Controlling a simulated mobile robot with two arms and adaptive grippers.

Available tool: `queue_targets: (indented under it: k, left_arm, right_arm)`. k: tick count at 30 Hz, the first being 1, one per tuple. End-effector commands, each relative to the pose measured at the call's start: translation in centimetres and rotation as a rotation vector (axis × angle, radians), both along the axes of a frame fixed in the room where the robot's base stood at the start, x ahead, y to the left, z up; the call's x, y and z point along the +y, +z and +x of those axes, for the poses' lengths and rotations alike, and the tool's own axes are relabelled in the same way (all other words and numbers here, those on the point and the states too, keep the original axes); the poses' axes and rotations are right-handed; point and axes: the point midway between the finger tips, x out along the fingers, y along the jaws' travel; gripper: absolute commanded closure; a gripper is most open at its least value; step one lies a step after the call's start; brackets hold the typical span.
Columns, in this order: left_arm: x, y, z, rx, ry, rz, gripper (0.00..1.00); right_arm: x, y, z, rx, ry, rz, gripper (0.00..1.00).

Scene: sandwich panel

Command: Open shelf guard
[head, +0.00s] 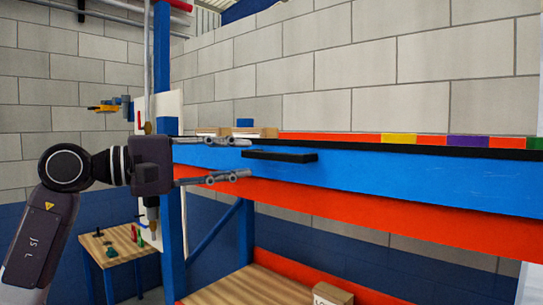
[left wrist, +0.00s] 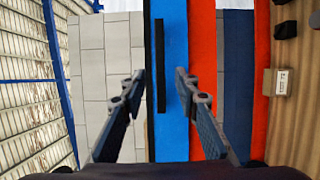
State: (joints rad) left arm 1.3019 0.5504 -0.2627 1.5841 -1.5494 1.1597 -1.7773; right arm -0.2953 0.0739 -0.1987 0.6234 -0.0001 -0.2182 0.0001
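The shelf guard (head: 400,182) is a long blue panel along the front of the shelf in the head view. A black bar handle (head: 288,156) sits near its left end. In the left wrist view the guard (left wrist: 176,30) runs up the middle, with the handle (left wrist: 160,65) on it. My left gripper (head: 241,158) is open and empty, with one finger above and one below the handle's level, near its left end. In the wrist view the handle lies between the fingertips (left wrist: 159,85), nearer the left one. I cannot tell whether they touch the guard. My right gripper is not shown.
An orange-red beam (head: 400,225) runs below the guard. A blue upright post (head: 172,240) stands behind my left gripper. A cardboard box (head: 333,293) lies on the lower wooden shelf (head: 245,287). A small wooden table (head: 118,243) stands at the lower left.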

Motion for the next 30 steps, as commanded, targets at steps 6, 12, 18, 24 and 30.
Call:
queue_targets:
  k: [6,12,18,24,30]
  left_arm:
    - [-1.8,0.4,1.1,-0.011,0.005,0.023,0.71]
    - [-4.6,0.5,2.8,-0.009,0.004,0.02,0.71]
    - [-6.2,0.2,3.9,-0.009,0.005,0.018,0.71]
    - [-6.4,0.0,4.1,-0.01,0.007,0.019,0.71]
    - [-6.4,0.0,4.0,-0.01,0.007,0.019,0.79]
  right_arm:
    - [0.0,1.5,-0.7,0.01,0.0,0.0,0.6]
    - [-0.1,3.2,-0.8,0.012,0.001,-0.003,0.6]
    - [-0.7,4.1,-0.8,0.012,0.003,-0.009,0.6]
    - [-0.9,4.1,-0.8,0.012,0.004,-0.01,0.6]
    - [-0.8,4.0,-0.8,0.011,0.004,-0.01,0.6]
